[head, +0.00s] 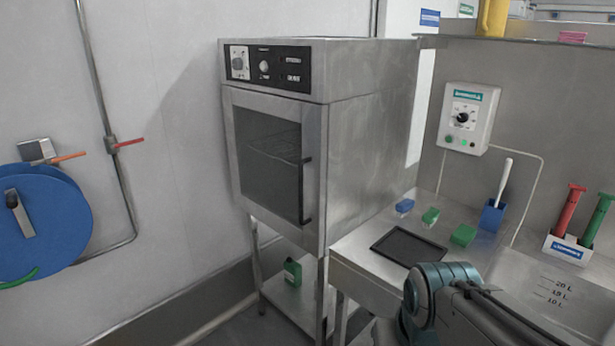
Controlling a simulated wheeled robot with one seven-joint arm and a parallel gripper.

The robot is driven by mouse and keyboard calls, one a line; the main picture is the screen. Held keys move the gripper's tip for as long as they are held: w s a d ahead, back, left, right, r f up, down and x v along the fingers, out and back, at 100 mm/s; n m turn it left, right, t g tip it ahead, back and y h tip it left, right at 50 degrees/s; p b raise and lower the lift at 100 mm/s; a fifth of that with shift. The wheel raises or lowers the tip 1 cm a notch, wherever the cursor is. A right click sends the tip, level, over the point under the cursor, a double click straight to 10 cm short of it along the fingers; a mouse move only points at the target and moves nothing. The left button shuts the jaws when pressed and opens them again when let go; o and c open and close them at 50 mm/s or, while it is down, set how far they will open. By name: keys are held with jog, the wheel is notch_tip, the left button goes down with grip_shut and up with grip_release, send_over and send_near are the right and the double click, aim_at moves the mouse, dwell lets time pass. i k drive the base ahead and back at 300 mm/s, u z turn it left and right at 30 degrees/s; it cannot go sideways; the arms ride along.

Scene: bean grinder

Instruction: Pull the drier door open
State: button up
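The drier (360,130) is a steel cabinet on a legged stand, left of the workbench. Its door (271,158) has a dark window with a wire rack behind it and appears shut. A black vertical handle (304,190) is on the door's right side. A control panel (268,67) with knobs sits above the door. Part of my arm shows at the bottom right, in front of the bench. My gripper is not visible in the head view.
A steel bench (367,277) with a black tray (408,247), blue and green blocks, and a tool holder (567,251) stands right of the drier. A blue hose reel (45,222) is on the left wall. A green container (292,272) sits on the lower shelf. Floor shows before the stand.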

aim_at(309, 234)
jog(key=u, duration=0.5)
jog(key=i, duration=0.95)
jog(key=u, duration=0.85)
